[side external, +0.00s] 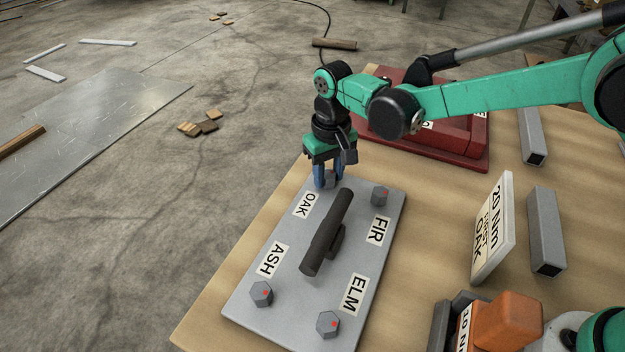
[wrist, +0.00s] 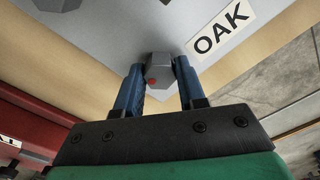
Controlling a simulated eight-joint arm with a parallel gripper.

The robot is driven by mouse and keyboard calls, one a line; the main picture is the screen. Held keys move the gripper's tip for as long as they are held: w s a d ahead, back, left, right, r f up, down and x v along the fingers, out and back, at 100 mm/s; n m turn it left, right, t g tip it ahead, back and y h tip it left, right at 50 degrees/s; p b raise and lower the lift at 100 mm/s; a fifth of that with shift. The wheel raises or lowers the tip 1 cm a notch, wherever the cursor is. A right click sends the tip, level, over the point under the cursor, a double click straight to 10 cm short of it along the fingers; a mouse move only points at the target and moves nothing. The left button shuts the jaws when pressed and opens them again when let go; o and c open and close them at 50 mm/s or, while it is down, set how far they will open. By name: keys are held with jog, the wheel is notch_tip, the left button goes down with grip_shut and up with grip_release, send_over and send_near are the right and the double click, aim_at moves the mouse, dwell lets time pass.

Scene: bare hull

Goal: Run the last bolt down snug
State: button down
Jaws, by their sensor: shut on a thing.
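My gripper (side external: 327,181) points straight down at the far corner of the grey plate (side external: 343,277), by the OAK label (side external: 305,204). In the wrist view its blue fingers (wrist: 159,82) are shut on the grey hex head of the OAK bolt (wrist: 158,66), which has a red dot on it. The FIR bolt (side external: 380,194), the ASH bolt (side external: 261,294) and the ELM bolt (side external: 328,324) sit at the other corners, each with a red mark. How far the OAK bolt is seated is hidden by the fingers.
A dark bar handle (side external: 328,232) rises from the plate's middle. A red case (side external: 470,150) lies behind. Grey square tubes (side external: 545,230) and an orange block (side external: 508,322) are at the right.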

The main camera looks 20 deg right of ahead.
aim_at(329, 173)
jog(key=m, duration=1.2)
jog(key=shift+m, duration=0.3)
dwell(0.4)
jog(key=c, duration=0.5)
grip_release()
jog(key=shift+r, duration=0.1)
jog(key=shift+r, duration=2.75)
